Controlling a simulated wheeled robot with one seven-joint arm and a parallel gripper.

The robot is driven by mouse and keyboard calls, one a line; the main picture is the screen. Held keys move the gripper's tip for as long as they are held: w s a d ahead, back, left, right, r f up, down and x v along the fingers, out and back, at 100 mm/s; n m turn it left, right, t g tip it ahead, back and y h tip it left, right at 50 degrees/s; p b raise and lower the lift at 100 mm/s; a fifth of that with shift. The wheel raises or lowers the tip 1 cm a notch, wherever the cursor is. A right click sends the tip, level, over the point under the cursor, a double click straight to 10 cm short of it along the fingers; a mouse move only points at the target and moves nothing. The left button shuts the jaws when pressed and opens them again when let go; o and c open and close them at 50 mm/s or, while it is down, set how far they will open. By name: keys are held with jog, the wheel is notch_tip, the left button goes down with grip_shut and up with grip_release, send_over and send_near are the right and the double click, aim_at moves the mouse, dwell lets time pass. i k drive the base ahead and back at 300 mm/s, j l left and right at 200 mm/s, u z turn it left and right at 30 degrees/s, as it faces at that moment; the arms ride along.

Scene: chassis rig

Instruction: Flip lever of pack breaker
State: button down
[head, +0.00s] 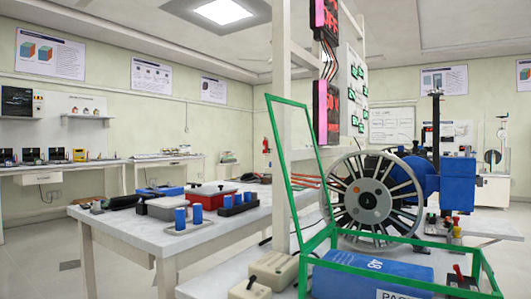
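A small black switch (463,282) with a red lever (458,271) sits at the lower right, inside the green frame; it looks like the pack breaker. The lever stands up and leans a little left. A white label (396,294), cut off by the bottom edge, begins with "PAC". A blue battery pack (372,276) lies to the left of the switch. My gripper is not in view.
A green tube frame (488,272) surrounds the pack and switch, with a tall upright part at left. A large spoked wheel (376,200) and blue motor (455,182) stand behind. Beige boxes (274,269) are at left. A white table (125,222) holds blue cylinders (197,213) and boxes.

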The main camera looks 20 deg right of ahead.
aim_at(456, 267)
jog(key=i+j, duration=0.15)
jog(key=j, duration=0.15)
jog(key=i+j, duration=0.2)
jog(key=j, duration=0.15)
jog(key=i+j+z, duration=0.1)
jog(key=j, duration=0.2)
jog(key=i+j, duration=0.35)
jog(key=j, duration=0.3)
jog(key=j+z, duration=0.1)
jog(key=z, duration=1.45)
jog(key=i+j, duration=0.05)
